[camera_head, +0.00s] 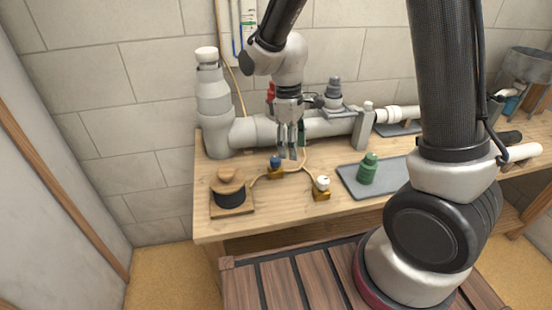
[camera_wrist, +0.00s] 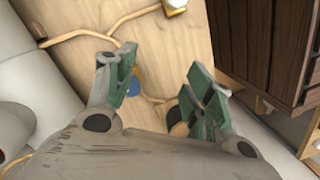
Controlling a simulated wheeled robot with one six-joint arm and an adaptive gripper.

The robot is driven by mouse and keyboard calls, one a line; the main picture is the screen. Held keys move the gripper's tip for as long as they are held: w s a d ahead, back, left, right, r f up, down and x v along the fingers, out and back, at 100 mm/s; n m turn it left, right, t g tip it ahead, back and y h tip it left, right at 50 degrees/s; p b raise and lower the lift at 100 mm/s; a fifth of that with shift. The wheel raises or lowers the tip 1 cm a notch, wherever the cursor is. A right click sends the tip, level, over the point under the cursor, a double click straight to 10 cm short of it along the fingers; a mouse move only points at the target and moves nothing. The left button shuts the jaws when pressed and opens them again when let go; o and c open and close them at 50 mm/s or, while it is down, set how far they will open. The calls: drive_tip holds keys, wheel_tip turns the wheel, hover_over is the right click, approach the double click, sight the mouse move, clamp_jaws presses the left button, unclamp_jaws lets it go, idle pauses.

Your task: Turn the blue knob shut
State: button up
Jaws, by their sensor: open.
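The blue knob (camera_head: 275,161) sits on a small brass valve body (camera_head: 275,173) on the wooden workbench, with thin tan tubing joined to it. In the wrist view the blue knob (camera_wrist: 134,86) shows partly, beside the left finger, which hides some of it. My gripper (camera_head: 288,150) points down above the bench, close to the knob and a little to its right in the head view. Its green-padded fingers (camera_wrist: 163,92) are apart with nothing held between them. I cannot tell whether a finger touches the knob.
A white-knobbed valve (camera_head: 322,184) stands to the right of the blue one. A black round part on a wooden block (camera_head: 231,200) is at the bench's front left. A green bottle (camera_head: 368,170) stands on a grey tray (camera_head: 349,183). Large grey pipework (camera_head: 255,131) runs behind.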

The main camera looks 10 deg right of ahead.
sight(276, 158)
drive_tip(key=w+a+n, duration=0.1)
drive_tip(key=w+a+f+n, duration=0.1)
drive_tip(key=w, duration=0.1)
drive_tip(key=w+n+t, duration=0.1)
drive_tip(key=shift+w+a+f+y, duration=0.15)
drive_tip(key=shift+w+a+y, duration=0.15)
drive_tip(key=shift+w+a, duration=0.1)
drive_tip(key=shift+w+a+n, duration=0.15)
drive_tip(key=shift+w+n, duration=0.1)
drive_tip(key=shift+n, duration=0.45)
drive_tip(key=shift+w+a+n+t, duration=0.1)
drive_tip(key=shift+w+n+t, duration=0.05)
drive_tip(key=shift+n+t, duration=0.15)
wheel_tip(276, 158, down, 8)
drive_tip(key=shift+r, duration=0.2)
drive_tip(key=c, duration=1)
